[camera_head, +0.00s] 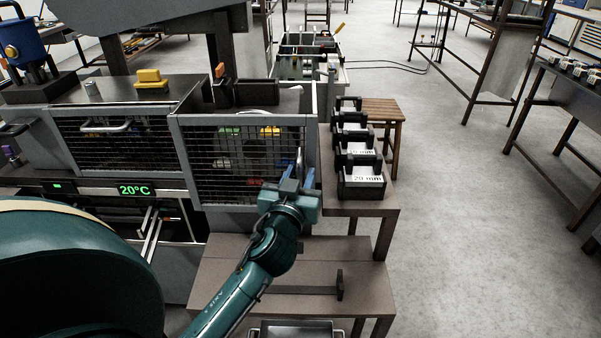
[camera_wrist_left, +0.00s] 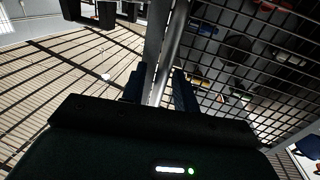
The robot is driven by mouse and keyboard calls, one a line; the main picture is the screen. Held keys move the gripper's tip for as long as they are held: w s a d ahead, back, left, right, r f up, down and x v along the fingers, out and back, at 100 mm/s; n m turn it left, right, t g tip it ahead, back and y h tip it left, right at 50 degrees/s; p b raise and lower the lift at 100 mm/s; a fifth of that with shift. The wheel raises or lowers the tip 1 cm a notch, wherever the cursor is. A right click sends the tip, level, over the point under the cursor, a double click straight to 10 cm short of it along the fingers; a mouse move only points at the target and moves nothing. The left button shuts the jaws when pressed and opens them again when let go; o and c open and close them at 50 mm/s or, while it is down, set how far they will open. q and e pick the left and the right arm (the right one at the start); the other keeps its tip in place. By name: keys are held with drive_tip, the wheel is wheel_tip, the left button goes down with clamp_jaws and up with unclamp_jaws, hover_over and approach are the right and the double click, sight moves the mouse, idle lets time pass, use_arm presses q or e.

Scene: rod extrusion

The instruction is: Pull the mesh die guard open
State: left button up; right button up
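The mesh die guard (camera_head: 237,167) is a grey-framed wire mesh door on the front of the machine. It looks closed, with coloured parts dimly visible behind the mesh. A metal bar handle (camera_wrist_left: 170,52) runs along its right edge beside the frame. My left gripper (camera_head: 297,180) is at that edge. In the left wrist view, its two blue fingers (camera_wrist_left: 160,90) stand on either side of the bar, with some space between them, so it looks open around the handle. My right gripper is in neither view.
A second mesh guard (camera_head: 117,138) with a handle is to the left, above a 20°C display (camera_head: 134,190). A rack of black-handled dies (camera_head: 361,184) stands close to the right of my gripper. A low brown table (camera_head: 225,275) is below. Open floor lies farther right.

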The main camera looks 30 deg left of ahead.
use_arm(q)
clamp_jaws()
idle(0.5)
drive_tip(key=shift+s+d, duration=0.1)
